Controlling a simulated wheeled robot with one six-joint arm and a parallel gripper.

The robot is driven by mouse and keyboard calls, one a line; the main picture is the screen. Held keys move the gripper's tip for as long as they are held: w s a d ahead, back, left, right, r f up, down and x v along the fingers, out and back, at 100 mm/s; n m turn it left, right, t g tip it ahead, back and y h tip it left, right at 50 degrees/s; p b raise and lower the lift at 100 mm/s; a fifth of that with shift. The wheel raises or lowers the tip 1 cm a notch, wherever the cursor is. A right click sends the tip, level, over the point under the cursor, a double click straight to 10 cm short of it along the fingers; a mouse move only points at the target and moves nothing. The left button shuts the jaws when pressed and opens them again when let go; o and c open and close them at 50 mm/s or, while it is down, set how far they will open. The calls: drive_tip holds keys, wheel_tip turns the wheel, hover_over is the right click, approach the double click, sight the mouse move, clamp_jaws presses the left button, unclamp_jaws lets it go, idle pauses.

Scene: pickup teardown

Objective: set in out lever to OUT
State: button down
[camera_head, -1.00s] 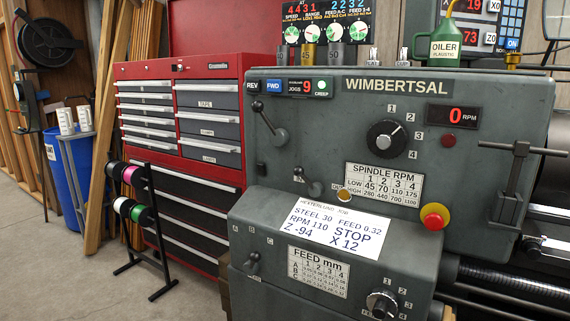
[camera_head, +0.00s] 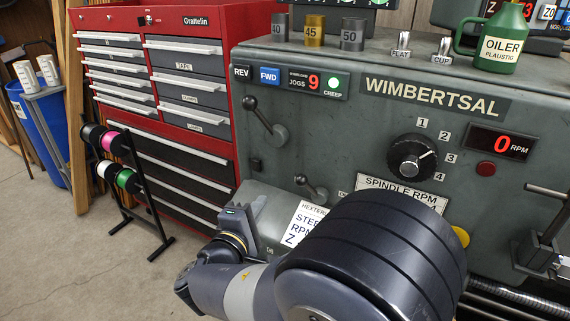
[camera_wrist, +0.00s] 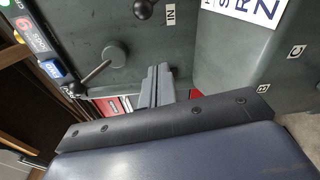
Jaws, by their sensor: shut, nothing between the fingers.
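The small lever (camera_head: 314,190) below the upper lever on the grey lathe's front has a dark ball knob at its upper left. In the wrist view a dark knob (camera_wrist: 143,8) shows at the top edge beside an IN label (camera_wrist: 170,14); the rest of that lever is cut off. My gripper (camera_head: 238,212) is left of and below the small lever, apart from it. In the wrist view my gripper's fingers (camera_wrist: 158,72) are together and empty, with a gap to the knob.
The upper lever (camera_head: 265,122) with a ball knob is above, beside the REV and FWD buttons (camera_head: 269,76). A red tool cabinet (camera_head: 238,35) stands left of the lathe. My arm hides much of the lower panel. A spool rack (camera_head: 140,190) stands on the floor further left.

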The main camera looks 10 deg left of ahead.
sight(312, 190)
drive_tip(key=shift+a+r, duration=0.2)
drive_tip(key=shift+a, duration=0.05)
drive_tip(key=shift+w, duration=0.1)
drive_tip(key=w+d+p, duration=0.2)
drive_tip(key=w+d, duration=0.3)
drive_tip(key=w, duration=0.2)
drive_tip(key=shift+w+d+r+p, duration=0.2)
drive_tip(key=shift+w+p, duration=0.15)
drive_tip(key=shift+p, duration=0.05)
drive_tip(key=shift+d+b, duration=0.1)
drive_tip(key=shift+b, duration=0.5)
